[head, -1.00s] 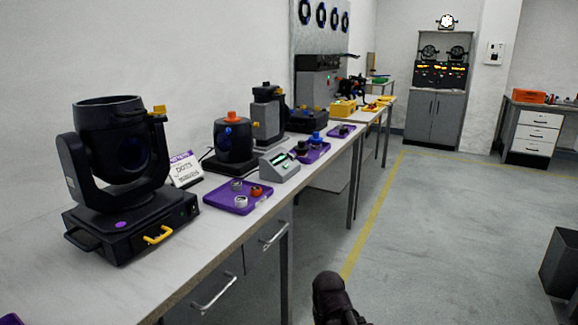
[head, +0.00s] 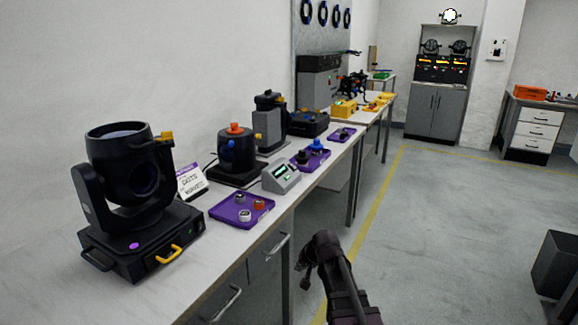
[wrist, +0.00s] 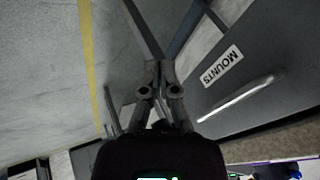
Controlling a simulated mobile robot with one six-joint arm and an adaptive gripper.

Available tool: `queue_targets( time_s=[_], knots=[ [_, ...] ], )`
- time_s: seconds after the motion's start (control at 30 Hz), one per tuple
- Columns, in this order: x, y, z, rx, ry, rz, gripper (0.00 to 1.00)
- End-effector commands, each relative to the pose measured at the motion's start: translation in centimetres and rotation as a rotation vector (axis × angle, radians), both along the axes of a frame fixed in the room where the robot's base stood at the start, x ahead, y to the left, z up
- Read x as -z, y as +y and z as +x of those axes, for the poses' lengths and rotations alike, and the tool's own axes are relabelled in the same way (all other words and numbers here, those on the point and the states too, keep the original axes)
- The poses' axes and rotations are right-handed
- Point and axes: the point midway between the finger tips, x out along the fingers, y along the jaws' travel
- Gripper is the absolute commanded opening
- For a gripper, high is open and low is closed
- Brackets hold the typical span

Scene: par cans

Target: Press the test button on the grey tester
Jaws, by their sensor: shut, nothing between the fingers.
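The grey tester (head: 281,177) sits on the long bench in the head view, near the front edge. It has a sloped face with a lit green display. Its test button is too small to make out. In the wrist view my gripper (wrist: 160,68) is shut and empty, with the floor and the bench's cabinet front beyond it. My arm shows at the bottom middle of the head view, in front of the bench and apart from the tester.
A purple tray (head: 221,217) with small rings lies just in front of the tester; another purple tray (head: 317,161) lies behind it. A large black moving-head lamp (head: 125,165) stands at the near left.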

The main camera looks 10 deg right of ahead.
Motion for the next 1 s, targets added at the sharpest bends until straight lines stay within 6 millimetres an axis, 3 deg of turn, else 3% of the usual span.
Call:
queue_targets(
  time_s=[0.03,0.27,0.6,0.8,1.0],
  knots=[
    [-2.7,0.0,2.3,0.031,-0.034,0.037,0.0],
    [-9.9,-0.4,9.7,0.181,-0.184,0.216,0.0],
    [-20.9,-3.1,19.6,0.425,-0.377,0.484,0.0],
    [-25.3,-5.0,23.2,0.539,-0.453,0.6,0.0],
    [-26.9,-6.0,24.6,0.592,-0.485,0.652,0.0]
  ],
)
